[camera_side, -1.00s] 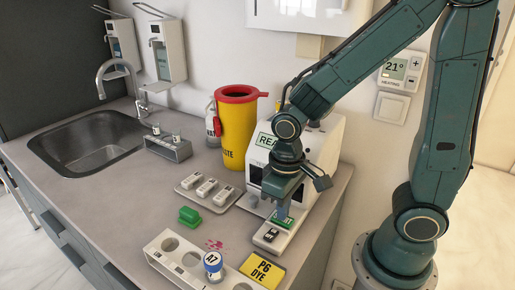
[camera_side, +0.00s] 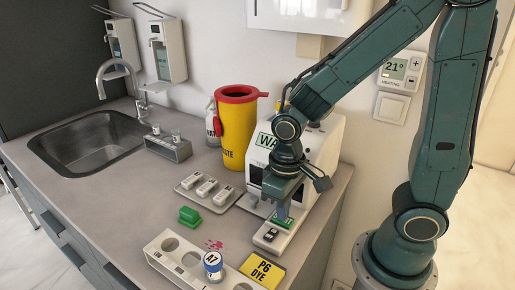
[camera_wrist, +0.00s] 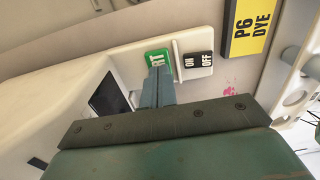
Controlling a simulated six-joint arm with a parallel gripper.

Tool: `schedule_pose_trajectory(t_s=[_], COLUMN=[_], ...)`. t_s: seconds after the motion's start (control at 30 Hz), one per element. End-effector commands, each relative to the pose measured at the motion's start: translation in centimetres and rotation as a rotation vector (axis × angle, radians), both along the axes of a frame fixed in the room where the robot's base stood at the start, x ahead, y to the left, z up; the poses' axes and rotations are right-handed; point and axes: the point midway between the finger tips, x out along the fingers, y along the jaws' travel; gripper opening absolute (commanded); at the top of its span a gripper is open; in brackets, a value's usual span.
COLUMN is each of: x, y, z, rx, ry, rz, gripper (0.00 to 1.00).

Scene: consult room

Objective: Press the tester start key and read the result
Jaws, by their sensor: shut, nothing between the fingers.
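The white tester (camera_side: 318,150) stands at the back right of the counter. Its screen (camera_side: 265,141) is partly hidden by my arm and shows letters starting "WA". The green start key (camera_side: 283,222) is on the tester's front foot; in the wrist view the key (camera_wrist: 156,57) shows the letters "RT". A black ON/OFF switch (camera_wrist: 198,62) sits beside it, past a thin white ridge. My gripper (camera_wrist: 160,74) is shut and empty, its tips at the green key and covering part of it. It also shows from the side (camera_side: 282,212).
A yellow "P6 DYE" box (camera_side: 262,270) and a white rack (camera_side: 176,262) with a vial marked A7 (camera_side: 213,264) lie in front. A tray (camera_side: 185,189) with several small white pieces, a green block (camera_side: 202,194) and a yellow waste bin (camera_side: 236,125) stand left of the tester.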

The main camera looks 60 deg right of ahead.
Motion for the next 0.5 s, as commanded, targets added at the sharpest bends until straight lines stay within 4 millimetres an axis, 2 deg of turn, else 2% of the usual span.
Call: schedule_pose_trajectory(t_s=[0.5], x=[0.1], y=[0.0], z=[2.9], rx=[0.001], ry=[-0.003], rz=[0.000], gripper=[0.00])
